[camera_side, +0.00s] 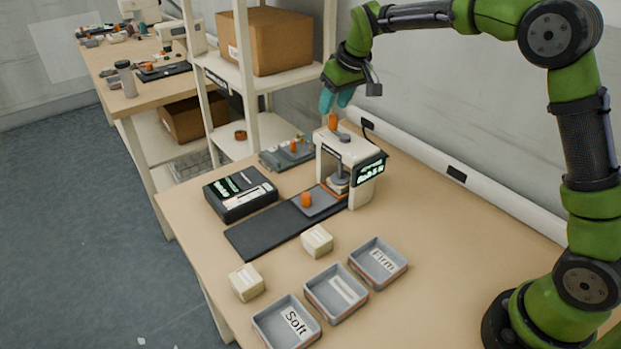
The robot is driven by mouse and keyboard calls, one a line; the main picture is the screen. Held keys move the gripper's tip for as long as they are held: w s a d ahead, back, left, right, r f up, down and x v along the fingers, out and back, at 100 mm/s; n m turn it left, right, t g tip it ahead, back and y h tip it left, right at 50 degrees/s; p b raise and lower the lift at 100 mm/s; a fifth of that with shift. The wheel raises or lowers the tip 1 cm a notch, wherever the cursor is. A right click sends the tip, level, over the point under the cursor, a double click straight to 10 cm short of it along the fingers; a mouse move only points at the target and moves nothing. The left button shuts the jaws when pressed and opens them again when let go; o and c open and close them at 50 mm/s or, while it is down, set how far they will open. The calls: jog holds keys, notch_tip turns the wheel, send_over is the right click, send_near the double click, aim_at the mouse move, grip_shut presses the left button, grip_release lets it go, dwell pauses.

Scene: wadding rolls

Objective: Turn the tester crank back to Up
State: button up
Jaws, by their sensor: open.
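The tester (349,155) is a white press-like frame with a lit display, standing at the back of the table. Its crank, with an orange knob (333,122), sits on top; I cannot read an Up mark from here. My gripper (335,106) has teal fingers and is open, pointing down just above the knob. A small gap or light contact between fingers and knob cannot be told apart. Under the tester's head, a pale roll (339,184) seems to sit on the plate. A second orange knob (306,200) is on the grey slide in front.
Three grey trays stand in front, one marked Soft (286,322) and one marked Firm (378,262). Two pale wadding blocks (317,240) lie near them. A black printer-like device (240,194) is left of the dark mat (262,232). A shelf (240,75) rises behind left.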

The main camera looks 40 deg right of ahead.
aim_at(334, 116)
jog(key=shift+w+f, duration=0.2)
jog(key=shift+f, duration=2)
jog(key=c, duration=0.7)
jog(key=shift+s+a, duration=0.25)
jog(key=shift+a, duration=0.4)
jog(key=shift+s+a, duration=0.2)
jog(key=shift+a, duration=0.45)
jog(key=shift+s+a, duration=0.75)
jog(key=shift+s, duration=0.35)
